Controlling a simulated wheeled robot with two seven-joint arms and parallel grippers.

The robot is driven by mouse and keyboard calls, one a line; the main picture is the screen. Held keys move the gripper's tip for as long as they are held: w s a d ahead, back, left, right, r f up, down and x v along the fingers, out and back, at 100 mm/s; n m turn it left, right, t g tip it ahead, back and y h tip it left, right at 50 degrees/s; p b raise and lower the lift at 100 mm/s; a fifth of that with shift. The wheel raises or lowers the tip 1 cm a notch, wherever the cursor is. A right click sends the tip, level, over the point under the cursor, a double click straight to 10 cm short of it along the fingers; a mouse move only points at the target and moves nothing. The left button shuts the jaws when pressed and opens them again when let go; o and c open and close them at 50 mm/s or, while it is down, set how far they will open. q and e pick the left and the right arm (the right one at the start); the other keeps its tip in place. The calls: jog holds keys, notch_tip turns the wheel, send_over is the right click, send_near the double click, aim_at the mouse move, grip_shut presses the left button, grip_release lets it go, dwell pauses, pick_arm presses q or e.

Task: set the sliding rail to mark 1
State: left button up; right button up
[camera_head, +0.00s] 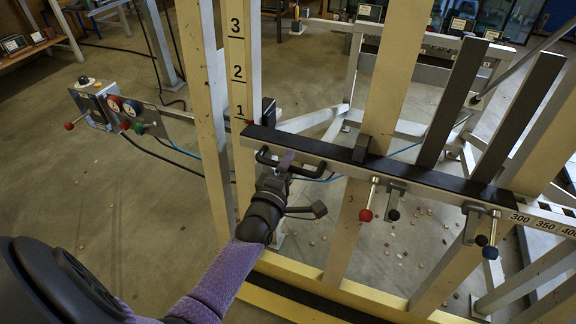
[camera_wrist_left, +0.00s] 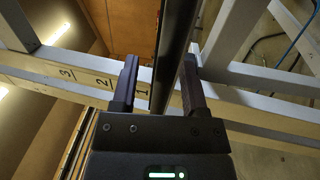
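The sliding rail (camera_head: 340,155) is a long bar with a black top, running across the yellowish upright posts. Its left end lies beside the scale post (camera_head: 237,60) marked 3, 2, 1, close to and slightly below the 1. A black bar handle (camera_head: 325,175) sits on its front near the left end. My left gripper (camera_head: 285,163) is at this handle. In the left wrist view, the fingers of my left gripper (camera_wrist_left: 160,85) stand apart on either side of a dark bar (camera_wrist_left: 173,45), with a visible gap at the left finger. My right gripper is not in view.
A red-knobbed lever (camera_head: 366,214) and other clamps hang from the rail's front. A control box (camera_head: 125,112) with dials stands at left. A horizontal scale with 300, 350, 400 (camera_head: 540,222) is at right. A yellow lower beam (camera_head: 310,290) crosses the front.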

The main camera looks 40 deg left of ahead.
pick_arm(q)
jog(key=shift+s, duration=0.15)
jog(key=p+v, duration=0.3)
jog(key=v, duration=0.6)
jog(key=shift+s+d, duration=0.15)
jog(key=shift+s, duration=0.2)
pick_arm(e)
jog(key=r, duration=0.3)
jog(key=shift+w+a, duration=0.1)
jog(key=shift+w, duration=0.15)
